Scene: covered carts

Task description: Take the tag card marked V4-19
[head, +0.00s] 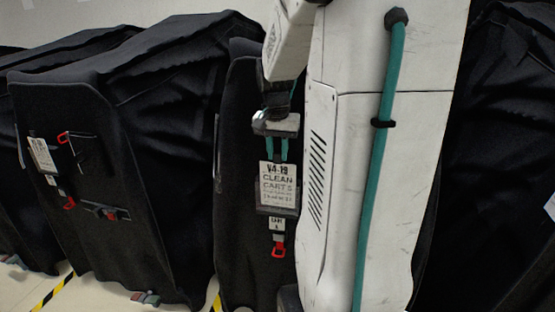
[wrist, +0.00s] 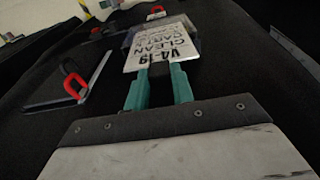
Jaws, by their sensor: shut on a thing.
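The tag card marked V4-19 (head: 278,186) is white with dark lettering that reads "CLEAN CARTS". It hangs in front of the black cover of the middle cart. It also shows in the wrist view (wrist: 160,46), with the V4-19 edge towards me. My gripper (head: 277,158) comes from above, with two teal fingers shut on the card's top edge. The fingers meet the card's edge in the wrist view (wrist: 158,78). I cannot tell whether the card is clear of the cover behind it.
A small tag (head: 277,224) and a red clip (head: 278,250) hang below the card. Another covered cart (head: 95,170) on the left bears a white card (head: 42,156) and red clips. In the wrist view a red hook (wrist: 75,86) lies beside a dark panel.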

